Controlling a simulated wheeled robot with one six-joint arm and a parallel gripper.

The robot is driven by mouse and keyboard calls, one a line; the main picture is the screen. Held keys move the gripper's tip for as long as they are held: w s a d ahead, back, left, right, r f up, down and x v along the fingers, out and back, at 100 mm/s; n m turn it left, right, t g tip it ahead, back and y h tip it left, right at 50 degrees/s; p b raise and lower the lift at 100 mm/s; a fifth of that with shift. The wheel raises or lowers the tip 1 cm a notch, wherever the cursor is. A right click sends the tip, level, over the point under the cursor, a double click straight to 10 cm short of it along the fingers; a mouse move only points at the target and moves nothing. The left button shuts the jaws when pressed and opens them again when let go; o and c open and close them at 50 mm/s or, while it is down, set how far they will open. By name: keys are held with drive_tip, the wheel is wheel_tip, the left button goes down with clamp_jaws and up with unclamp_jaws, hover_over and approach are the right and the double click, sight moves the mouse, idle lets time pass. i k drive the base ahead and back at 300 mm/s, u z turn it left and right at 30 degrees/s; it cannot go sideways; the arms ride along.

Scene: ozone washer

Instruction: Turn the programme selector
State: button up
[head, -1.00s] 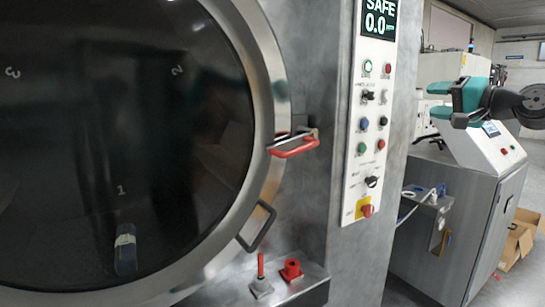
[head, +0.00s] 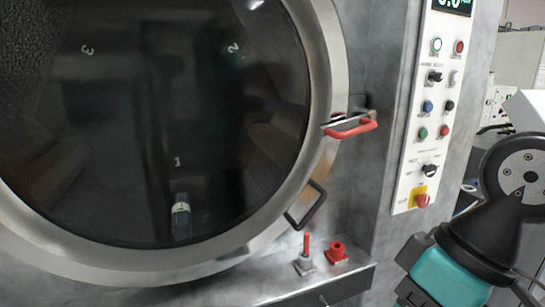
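The control panel (head: 433,120) is a white vertical strip to the right of the round door. A black rotary knob (head: 430,170) with small labels sits low on it, above the red emergency button (head: 422,201). Another black rotary knob (head: 435,77) sits higher, beside a pale grey one (head: 454,78). The labels are too small to read, so I cannot tell which is the programme selector. My gripper (head: 445,278) is at the lower right, below and right of the panel, apart from the knobs. Its teal and black parts are partly cut off at the bottom edge, so its opening is hidden.
The large round door (head: 327,60) has a red handle (head: 352,127) and a dark grey handle (head: 307,205) jutting out. A ledge below carries a red lever (head: 306,244) and a red fitting (head: 338,251). Buttons crowd the panel.

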sight(430, 170)
drive_tip(key=z, duration=0.55)
drive_tip(key=k, duration=0.45)
drive_tip(key=z, duration=0.45)
drive_tip(key=i, duration=0.55)
drive_tip(key=u, duration=0.45)
